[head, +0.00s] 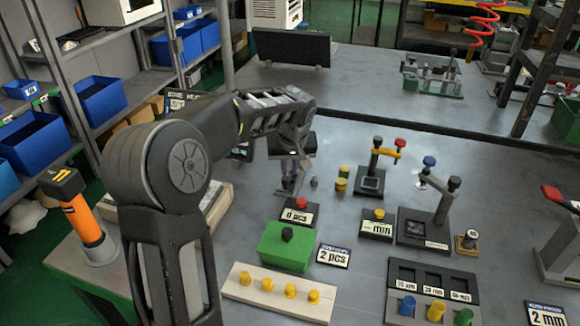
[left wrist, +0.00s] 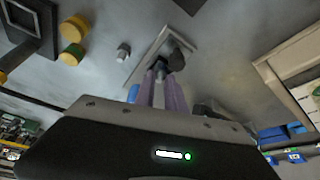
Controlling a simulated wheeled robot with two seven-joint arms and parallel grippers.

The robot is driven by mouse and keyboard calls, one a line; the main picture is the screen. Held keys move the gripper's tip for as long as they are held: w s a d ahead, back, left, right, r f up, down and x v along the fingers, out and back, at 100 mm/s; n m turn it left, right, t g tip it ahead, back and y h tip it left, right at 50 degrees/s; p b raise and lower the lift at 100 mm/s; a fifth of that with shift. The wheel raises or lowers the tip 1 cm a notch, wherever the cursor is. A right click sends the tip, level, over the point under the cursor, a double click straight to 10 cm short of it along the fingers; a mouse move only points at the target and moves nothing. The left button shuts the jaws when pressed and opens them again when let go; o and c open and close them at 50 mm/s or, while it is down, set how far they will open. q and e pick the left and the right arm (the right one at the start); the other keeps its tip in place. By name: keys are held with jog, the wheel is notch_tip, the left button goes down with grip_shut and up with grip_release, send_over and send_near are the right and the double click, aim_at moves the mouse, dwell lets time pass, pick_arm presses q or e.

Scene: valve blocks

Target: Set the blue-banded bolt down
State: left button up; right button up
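My left gripper (head: 291,180) points down over the grey table, left of the middle. In the left wrist view its two purple-grey fingers (left wrist: 163,88) are close together. A small dark piece with blue on it, seemingly the blue-banded bolt (left wrist: 162,63), sits between the fingertips. Its lower end is over or at a pale-framed plate (left wrist: 142,68); I cannot tell if it touches. A dark rounded piece (left wrist: 181,58) is right beside the fingertips. In the head view the gripper hides the bolt. My right gripper is in neither view.
A small grey bolt (head: 314,182) stands right of the gripper, near yellow-and-green cylinders (head: 342,178). A black stand with red and yellow parts (head: 371,180) is further right. A green block (head: 287,246) and a pale strip with yellow knobs (head: 280,293) lie in front.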

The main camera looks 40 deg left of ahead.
pick_arm(q)
jog(key=shift+o, duration=1.4)
jog(key=shift+r, duration=0.2)
jog(key=v, duration=1.2)
jog(key=shift+p, duration=0.3)
